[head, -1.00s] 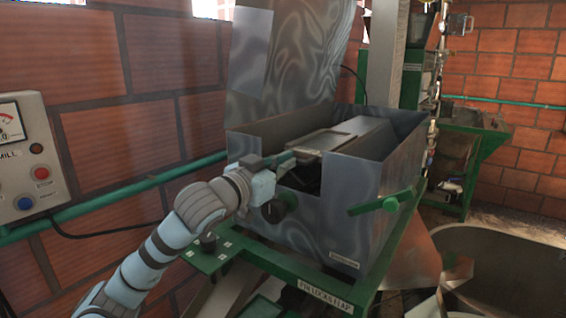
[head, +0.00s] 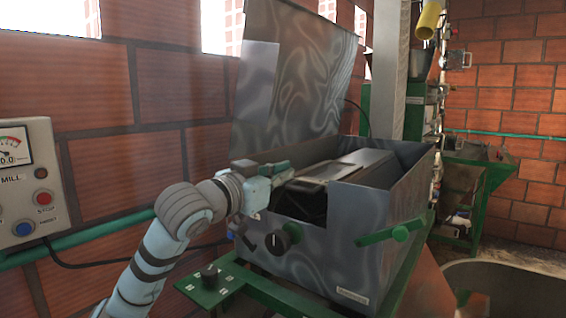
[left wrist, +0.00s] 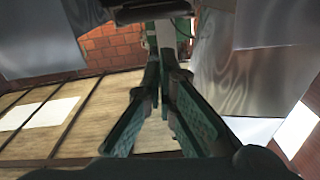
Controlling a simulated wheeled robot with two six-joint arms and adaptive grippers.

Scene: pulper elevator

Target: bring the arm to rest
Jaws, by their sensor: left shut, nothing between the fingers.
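My left arm comes in from the lower left in the head view. Its gripper (head: 284,169) is shut and empty, in front of the upper front left of the open grey metal box (head: 349,225) of the machine. In the picture it overlaps the box's opening; I cannot tell whether it touches. In the left wrist view the two green fingers of the gripper (left wrist: 165,88) run together towards their tips with nothing between them. My right gripper is not in view.
The raised metal lid (head: 300,80) stands behind the gripper. A green handle (head: 395,233) and a black knob (head: 279,241) stick out of the box front. A control panel (head: 30,182) hangs on the brick wall at left. A large metal basin (head: 505,288) stands at lower right.

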